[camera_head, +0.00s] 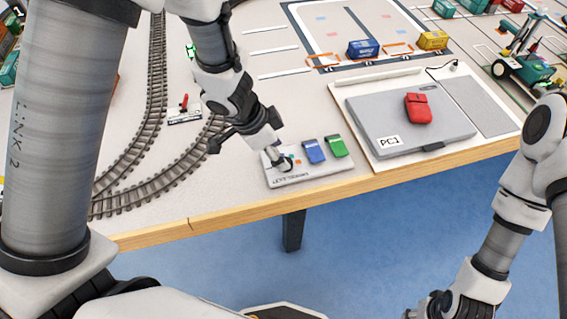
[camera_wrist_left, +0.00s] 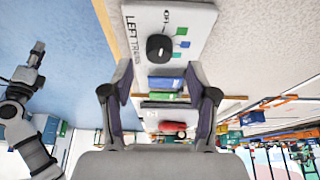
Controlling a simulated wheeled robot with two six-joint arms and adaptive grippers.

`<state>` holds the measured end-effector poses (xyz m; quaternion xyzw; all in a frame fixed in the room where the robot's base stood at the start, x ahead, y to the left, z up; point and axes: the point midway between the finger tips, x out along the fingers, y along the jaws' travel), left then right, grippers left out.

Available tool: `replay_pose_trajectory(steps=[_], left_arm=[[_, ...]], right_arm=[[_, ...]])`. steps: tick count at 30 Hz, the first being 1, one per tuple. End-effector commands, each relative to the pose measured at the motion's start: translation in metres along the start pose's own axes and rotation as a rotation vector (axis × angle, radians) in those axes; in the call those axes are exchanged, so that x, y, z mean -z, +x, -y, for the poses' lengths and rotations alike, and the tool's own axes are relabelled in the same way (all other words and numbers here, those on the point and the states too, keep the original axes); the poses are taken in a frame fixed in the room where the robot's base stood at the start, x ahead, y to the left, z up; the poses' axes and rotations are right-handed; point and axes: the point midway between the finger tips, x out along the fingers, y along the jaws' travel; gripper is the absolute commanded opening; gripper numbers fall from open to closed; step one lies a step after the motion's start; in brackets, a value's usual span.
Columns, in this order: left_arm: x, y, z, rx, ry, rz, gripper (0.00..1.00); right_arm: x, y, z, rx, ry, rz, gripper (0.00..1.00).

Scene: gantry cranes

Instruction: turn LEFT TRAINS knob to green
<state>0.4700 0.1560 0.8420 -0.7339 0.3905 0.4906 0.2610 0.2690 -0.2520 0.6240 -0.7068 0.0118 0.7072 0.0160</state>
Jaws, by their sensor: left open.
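The LEFT TRAINS panel (camera_head: 330,172) is a pale plate at the table's front edge. Its black knob (camera_wrist_left: 160,48) shows whole in the left wrist view, with an OFF label and small green and blue marks beside it; its pointer direction is unclear. In the head view the knob (camera_head: 285,164) is partly hidden by my left gripper (camera_head: 272,156), which is right at it. In the wrist view my left gripper (camera_wrist_left: 160,92) is open, and the knob appears beyond the fingertips, not between them. My right gripper (camera_head: 432,305) is low at the bottom edge, partly cut off.
A blue block (camera_head: 314,151) and a green block (camera_head: 336,146) are at the panel, right of the knob. Train track (camera_head: 150,120) and a red lever (camera_head: 184,103) are left.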

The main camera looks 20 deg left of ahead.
Motion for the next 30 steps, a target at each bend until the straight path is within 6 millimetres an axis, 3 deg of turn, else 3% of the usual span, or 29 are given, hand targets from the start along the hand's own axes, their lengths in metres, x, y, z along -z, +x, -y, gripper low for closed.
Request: replay_pose_trajectory(steps=[1,6,14,19,30], left_arm=[[-0.003,0.016,0.0,-0.001,0.002,0.002,0.58],[-0.001,0.036,0.0,-0.001,0.0,0.0,0.58],[0.0,0.037,0.0,-0.001,0.0,-0.001,0.58],[0.0,0.037,0.0,-0.001,-0.001,-0.001,0.02],[0.001,0.035,0.0,-0.011,0.019,-0.001,0.0]], right_arm=[[0.0,0.011,0.0,0.0,0.0,0.0,0.4],[0.0,0.019,0.0,0.0,0.0,0.0,0.4],[0.0,0.018,0.0,0.0,0.0,0.0,0.4],[0.0,0.018,0.0,0.0,0.0,0.0,0.4],[0.0,0.01,0.0,0.0,0.0,0.0,0.4]])
